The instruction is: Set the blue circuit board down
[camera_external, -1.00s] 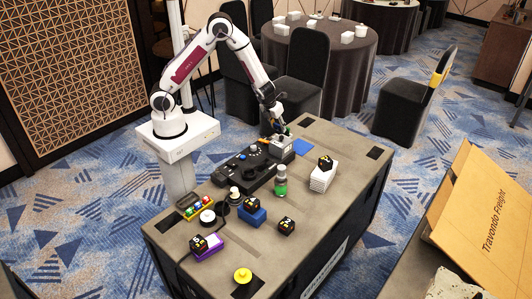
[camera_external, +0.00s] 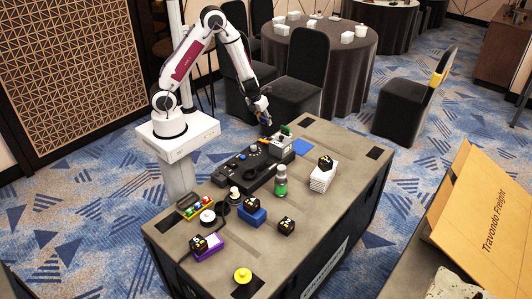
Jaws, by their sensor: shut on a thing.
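My gripper (camera_external: 263,114) is at the far left edge of the case top, raised a little above it, left of a grey block (camera_external: 281,145). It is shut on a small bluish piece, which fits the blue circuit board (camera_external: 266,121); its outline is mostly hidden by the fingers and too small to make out. The grey block has a green piece (camera_external: 286,130) standing up from its top.
A black control panel (camera_external: 250,168) lies left of the grey block. A green bottle (camera_external: 281,181) and a white stack with a black cube (camera_external: 323,176) stand nearer. Dark cubes and coloured trays are at the front left. The right part of the case top (camera_external: 345,150) is mostly clear.

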